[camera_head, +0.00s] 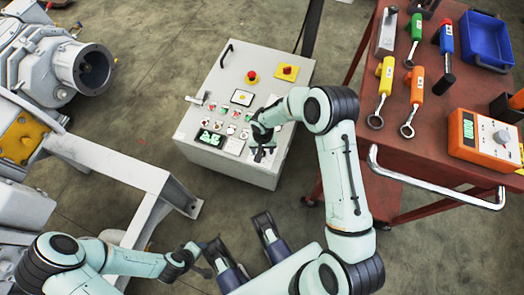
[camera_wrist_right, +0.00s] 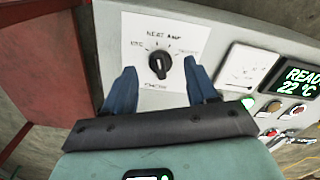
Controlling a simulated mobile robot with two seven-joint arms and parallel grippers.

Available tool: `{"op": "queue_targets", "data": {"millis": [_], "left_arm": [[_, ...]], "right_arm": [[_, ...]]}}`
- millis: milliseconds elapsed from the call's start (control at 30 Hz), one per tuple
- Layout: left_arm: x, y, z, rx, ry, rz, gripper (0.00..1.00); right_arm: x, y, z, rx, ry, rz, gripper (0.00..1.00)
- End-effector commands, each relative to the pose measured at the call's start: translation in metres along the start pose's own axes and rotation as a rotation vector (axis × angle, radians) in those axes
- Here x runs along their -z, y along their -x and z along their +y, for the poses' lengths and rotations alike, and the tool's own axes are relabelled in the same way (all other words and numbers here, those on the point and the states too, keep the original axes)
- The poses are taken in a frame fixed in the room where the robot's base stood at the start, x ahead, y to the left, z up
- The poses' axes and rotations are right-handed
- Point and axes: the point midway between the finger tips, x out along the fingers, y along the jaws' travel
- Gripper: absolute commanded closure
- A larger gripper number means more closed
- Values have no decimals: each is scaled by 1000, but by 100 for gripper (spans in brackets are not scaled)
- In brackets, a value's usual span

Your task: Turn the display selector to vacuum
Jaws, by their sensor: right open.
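The display selector is a black rotary knob (camera_wrist_right: 159,64) on a white label plate with several printed positions, on the grey control box (camera_head: 222,85). The label text is too blurred to read surely, and I cannot tell which mark the knob points at. My right gripper (camera_head: 262,148) is at the box's lower right corner and mostly hides the knob in the head view. In the wrist view the right gripper (camera_wrist_right: 161,76) is open, its blue fingers on either side below the knob; contact is not visible. My left gripper (camera_head: 203,258) is low in the head view, away from the box; its jaw state is unclear.
The lit display (camera_wrist_right: 302,80) reads 22 °C beside the selector. Several buttons and a red emergency stop (camera_head: 252,77) are on the box. A red tool cart (camera_head: 455,95) stands right, grey machinery (camera_head: 45,60) left. Floor is clear behind the box.

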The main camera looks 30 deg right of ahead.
Motion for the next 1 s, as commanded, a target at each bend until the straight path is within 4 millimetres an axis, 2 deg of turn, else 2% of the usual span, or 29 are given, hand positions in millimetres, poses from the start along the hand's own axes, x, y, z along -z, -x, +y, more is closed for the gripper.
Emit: {"op": "queue_targets", "data": {"millis": [33,167,467,500,667,1000], "left_arm": [[3,-2,-1,1,1,7,57],[6,-4,-2,1,2,18,57],[7,-4,-2,1,2,21,57],[7,-4,-2,1,2,21,57],[7,-4,-2,1,2,20,57],[8,-5,-2,1,2,22,57]], "right_arm": [[0,-7,0,0,-1,-1,43],[0,-16,0,1,-1,0,43],[0,-18,0,1,-1,1,43],[0,-18,0,1,-1,1,46],[0,-18,0,1,0,1,98],[0,-18,0,1,36,0,99]]}}
